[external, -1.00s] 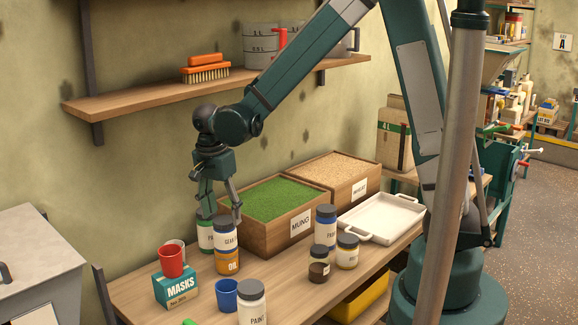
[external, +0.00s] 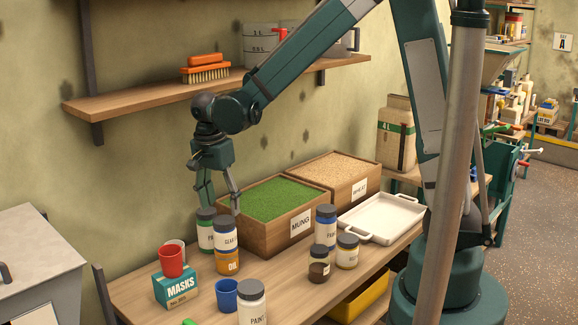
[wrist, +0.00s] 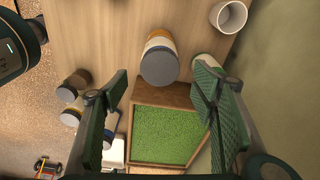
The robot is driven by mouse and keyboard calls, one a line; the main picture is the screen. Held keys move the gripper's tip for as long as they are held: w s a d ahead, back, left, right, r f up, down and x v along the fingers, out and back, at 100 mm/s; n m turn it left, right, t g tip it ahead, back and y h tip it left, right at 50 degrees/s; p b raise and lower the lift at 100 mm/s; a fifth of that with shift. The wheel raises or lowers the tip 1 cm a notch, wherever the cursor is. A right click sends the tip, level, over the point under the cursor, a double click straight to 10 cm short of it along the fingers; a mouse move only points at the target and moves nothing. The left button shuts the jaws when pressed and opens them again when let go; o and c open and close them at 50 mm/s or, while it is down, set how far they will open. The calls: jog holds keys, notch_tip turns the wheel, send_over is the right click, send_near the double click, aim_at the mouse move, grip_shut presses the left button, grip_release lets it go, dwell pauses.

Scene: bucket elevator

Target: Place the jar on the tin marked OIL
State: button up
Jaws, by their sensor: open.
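A white jar with a grey lid and a blue band (external: 226,237) stands upright on the orange tin marked OIL (external: 229,263). In the wrist view the grey lid of the jar (wrist: 159,66) shows from above, with an orange edge of the tin behind it. My gripper (external: 221,208) is open above the jar, with its fingers apart and nothing between them. In the wrist view my gripper (wrist: 160,82) has its two fingers to either side below the lid, not closed on it.
A green-banded jar (external: 204,232) stands close behind the stack. The MUNG crate (external: 285,238) is to the right, with several jars in front of it. The MASKS box (external: 176,287) bears a red cup (external: 171,260); a blue cup (external: 224,295) and PAINT jar (external: 252,304) are nearer.

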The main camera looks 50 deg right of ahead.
jog(key=shift+s+d+r+n, duration=0.3)
jog(key=shift+d+r, duration=0.05)
jog(key=shift+r, duration=0.25)
jog(key=s+d+r+n+t, duration=0.2)
jog(key=s+d+r+n, duration=0.2)
jog(key=s, duration=0.3)
jog(key=s+d+r+n+t+y, duration=0.1)
jog(key=s+d+r+n+t, duration=0.1)
jog(key=s+d+r+n, duration=0.3)
jog(key=s+d+r+n+t, duration=0.3)
jog(key=s+d+r+n, duration=0.2)
jog(key=s, duration=0.5)
jog(key=shift+n, duration=0.8)
